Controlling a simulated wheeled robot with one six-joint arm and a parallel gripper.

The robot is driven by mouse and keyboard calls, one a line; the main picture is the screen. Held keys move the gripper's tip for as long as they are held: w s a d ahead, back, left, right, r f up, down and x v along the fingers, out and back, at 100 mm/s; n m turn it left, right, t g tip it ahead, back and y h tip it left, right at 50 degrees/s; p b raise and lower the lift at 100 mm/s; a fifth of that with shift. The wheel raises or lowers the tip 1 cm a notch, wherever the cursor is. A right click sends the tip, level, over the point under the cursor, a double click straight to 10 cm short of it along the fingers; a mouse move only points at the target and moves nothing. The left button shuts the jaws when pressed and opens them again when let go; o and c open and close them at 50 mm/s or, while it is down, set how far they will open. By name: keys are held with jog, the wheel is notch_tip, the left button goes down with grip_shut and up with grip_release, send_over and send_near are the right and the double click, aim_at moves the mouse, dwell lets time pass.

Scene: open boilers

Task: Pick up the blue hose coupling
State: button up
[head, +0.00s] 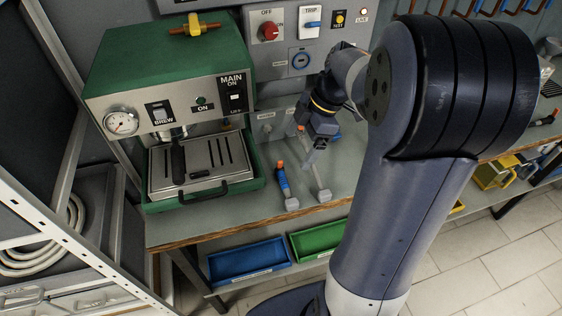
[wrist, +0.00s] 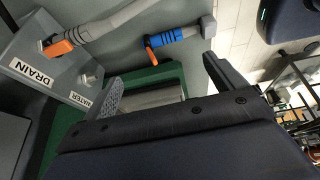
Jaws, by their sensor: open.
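The blue hose coupling (head: 282,180) stands on the bench right of the green machine, with an orange tip and a grey block at its near end. In the wrist view the blue coupling (wrist: 172,37) lies ahead of the fingers with its orange lever toward the left. My gripper (head: 311,157) is above the bench, right of the blue coupling and apart from it. In the wrist view my gripper (wrist: 162,68) has its two fingers spread with nothing between them.
A grey hose coupling (head: 322,180) with an orange tip is close to the right of the blue one. The green machine (head: 255,165) stands to the left. A DRAIN and WATER outlet box (wrist: 55,75) is near my gripper. Blue (head: 250,277) and green bins (head: 318,256) sit below.

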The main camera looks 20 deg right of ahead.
send_over(284, 177)
jog(key=d, duration=0.2)
jog(key=f, duration=0.5)
jog(key=shift+w, duration=0.2)
jog(key=shift+s+d+p+x, duration=0.15)
jog(key=shift+p+x, duration=0.15)
jog(key=shift+x, duration=1)
jog(key=shift+s+d+p+x, duration=0.15)
jog(key=shift+p+x, duration=0.1)
jog(key=shift+x, duration=1)
jog(key=shift+f, duration=0.15)
jog(key=shift+c, duration=0.4)
jog(key=c, duration=1.1)
